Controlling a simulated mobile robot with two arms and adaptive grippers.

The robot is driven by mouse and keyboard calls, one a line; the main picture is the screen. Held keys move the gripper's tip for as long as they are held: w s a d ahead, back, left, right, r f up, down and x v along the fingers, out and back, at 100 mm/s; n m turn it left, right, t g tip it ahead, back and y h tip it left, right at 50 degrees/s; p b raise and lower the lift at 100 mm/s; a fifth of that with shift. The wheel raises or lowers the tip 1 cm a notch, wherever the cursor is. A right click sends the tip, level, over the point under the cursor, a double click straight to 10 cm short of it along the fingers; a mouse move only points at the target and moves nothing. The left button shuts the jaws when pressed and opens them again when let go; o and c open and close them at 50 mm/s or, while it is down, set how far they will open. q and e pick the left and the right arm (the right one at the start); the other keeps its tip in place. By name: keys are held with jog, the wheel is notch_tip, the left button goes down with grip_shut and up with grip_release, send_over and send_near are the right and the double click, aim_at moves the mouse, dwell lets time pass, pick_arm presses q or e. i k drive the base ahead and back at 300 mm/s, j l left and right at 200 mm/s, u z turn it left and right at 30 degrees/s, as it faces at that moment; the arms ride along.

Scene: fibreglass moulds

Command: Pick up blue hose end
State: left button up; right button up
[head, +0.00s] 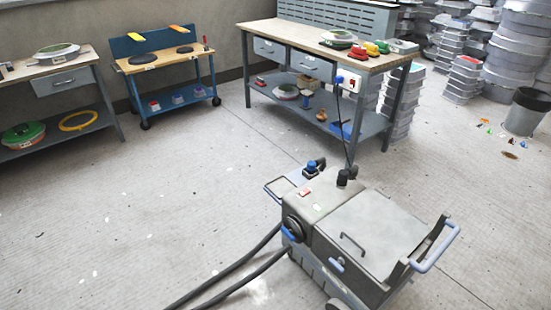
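A grey wheeled machine (372,232), like a vacuum unit, stands on the floor at the lower middle right. Two dark hoses (226,272) run from its left side to the bottom edge. A small blue piece (289,234) sits on the machine's left side, where a hose meets it. It looks like a blue hose end, but it is too small to be sure. Another blue cap (312,165) is on a black part at the machine's back. The hoses' other ends are out of view. Neither of my grippers is in view.
A wooden-topped workbench (300,38) stands behind the machine, with a cable rising to its blue plug (339,79). A blue cart (165,62) and another bench (45,66) stand at the back left. A grey bin (527,111) is at right. The left floor is mostly clear.

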aim_at(311, 165)
jog(key=i+j+u, duration=0.4)
jog(key=i, duration=0.15)
jog(key=i+u, duration=0.4)
jog(key=i, duration=0.15)
jog(key=i+u, duration=0.4)
jog(key=i, duration=0.15)
jog(key=i+j+z, duration=0.1)
jog(key=i+z, duration=0.4)
jog(key=i+j+z, duration=0.25)
jog(key=i+z, duration=0.2)
